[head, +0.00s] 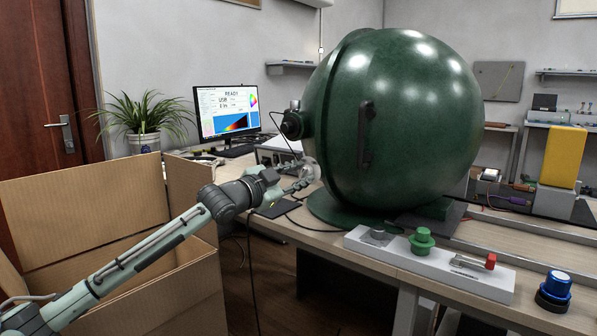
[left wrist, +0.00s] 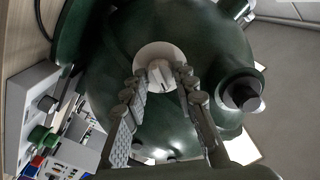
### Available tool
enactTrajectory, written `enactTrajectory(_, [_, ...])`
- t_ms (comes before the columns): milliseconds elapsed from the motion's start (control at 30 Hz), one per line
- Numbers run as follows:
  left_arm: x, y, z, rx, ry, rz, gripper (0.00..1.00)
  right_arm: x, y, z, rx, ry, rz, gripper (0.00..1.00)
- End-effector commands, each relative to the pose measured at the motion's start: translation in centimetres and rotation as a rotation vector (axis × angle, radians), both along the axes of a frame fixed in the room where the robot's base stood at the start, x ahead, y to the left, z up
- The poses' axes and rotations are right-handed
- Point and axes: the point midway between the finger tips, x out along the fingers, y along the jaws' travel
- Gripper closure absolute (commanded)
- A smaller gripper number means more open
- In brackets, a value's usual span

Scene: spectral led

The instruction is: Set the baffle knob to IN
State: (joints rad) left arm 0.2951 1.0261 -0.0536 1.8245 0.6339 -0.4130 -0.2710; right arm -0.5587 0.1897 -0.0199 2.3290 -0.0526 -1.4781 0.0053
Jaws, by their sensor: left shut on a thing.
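The baffle knob (left wrist: 160,75) is a small light grey knob on a round pale plate (left wrist: 146,53) on the dark green sphere (left wrist: 215,45). In the head view, the plate (head: 312,168) shows low on the sphere's left side (head: 400,120), and the knob is mostly hidden by my fingers. My left gripper (head: 303,178) reaches in from the left. In the left wrist view, the fingertips of my left gripper (left wrist: 160,77) are on either side of the knob, shut on it. Any IN marking is too small to read. My right gripper is not in view.
A black port (head: 292,125) juts from the sphere above my gripper. A control box with a green knob (head: 422,241) and red-tipped lever (head: 490,261) sits at the table's front. A blue button (head: 556,285) is right of it. An open cardboard box (head: 60,205) stands below my arm.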

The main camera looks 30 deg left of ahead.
Motion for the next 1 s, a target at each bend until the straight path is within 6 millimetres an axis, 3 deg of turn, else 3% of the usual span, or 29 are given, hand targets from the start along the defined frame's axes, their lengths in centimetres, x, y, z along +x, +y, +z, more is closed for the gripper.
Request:
enactTrajectory(533, [0.0, 0.02, 0.03, 0.031, -0.003, 0.001, 1.0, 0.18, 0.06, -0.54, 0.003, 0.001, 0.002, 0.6])
enactTrajectory(567, [0.0, 0.02, 0.03, 0.031, -0.003, 0.001, 0.72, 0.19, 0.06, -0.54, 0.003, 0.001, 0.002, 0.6])
enactTrajectory(700, [0.0, 0.02, 0.03, 0.03, -0.003, 0.001, 0.54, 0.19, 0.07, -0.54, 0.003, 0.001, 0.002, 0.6])
enactTrajectory(1000, [-0.03, 0.03, 0.02, 0.028, -0.003, 0.001, 0.51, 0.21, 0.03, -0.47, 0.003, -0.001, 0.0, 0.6])
